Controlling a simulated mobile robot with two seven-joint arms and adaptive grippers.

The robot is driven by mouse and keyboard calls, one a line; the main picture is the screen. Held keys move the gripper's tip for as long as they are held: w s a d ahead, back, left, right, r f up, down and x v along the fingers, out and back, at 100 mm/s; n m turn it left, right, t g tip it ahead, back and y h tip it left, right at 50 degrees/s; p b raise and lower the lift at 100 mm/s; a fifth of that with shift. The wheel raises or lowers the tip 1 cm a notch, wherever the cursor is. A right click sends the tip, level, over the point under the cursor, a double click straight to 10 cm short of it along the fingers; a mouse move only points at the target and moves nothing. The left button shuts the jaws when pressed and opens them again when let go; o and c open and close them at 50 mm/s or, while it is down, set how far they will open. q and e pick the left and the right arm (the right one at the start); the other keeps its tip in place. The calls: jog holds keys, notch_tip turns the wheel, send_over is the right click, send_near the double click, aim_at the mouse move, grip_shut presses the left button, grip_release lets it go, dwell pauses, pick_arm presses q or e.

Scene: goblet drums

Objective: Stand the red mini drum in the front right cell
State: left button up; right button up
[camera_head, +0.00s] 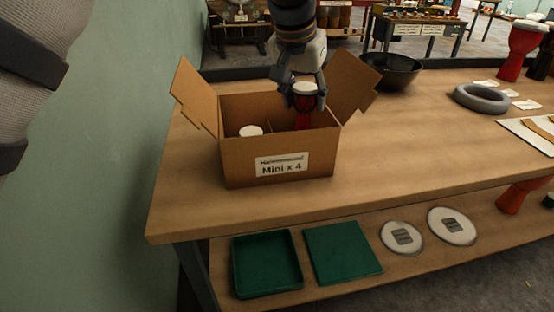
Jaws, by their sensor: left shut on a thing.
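The red mini drum (304,116) is upright, with its white head up, over the right half of the open cardboard box (235,165). My left gripper (304,98) comes down from above and is shut around the drum near its head. The drum's lower end is close to or behind the top of the front wall, so I cannot tell how deep it sits or which right cell it is over. Cardboard dividers show inside the box. Another white drum head (251,131) shows in the left part of the box. My right gripper is not in view.
A black bowl (392,72) is behind at right. A grey ring (481,98) lies farther right on the wooden bench (400,140). Green trays (342,252) rest on the lower shelf.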

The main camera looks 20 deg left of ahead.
aim_at(295, 93)
pick_arm(q)
jog(key=f, duration=0.9)
jog(key=shift+w, duration=0.2)
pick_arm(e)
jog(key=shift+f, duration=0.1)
pick_arm(q)
jog(key=shift+f, duration=0.15)
jog(key=o, duration=0.9)
jog(key=shift+c, duration=0.2)
jog(key=p+v, duration=0.1)
jog(key=v, duration=1.1)
jog(key=shift+r+p, duration=0.25)
jog(key=shift+p, duration=0.1)
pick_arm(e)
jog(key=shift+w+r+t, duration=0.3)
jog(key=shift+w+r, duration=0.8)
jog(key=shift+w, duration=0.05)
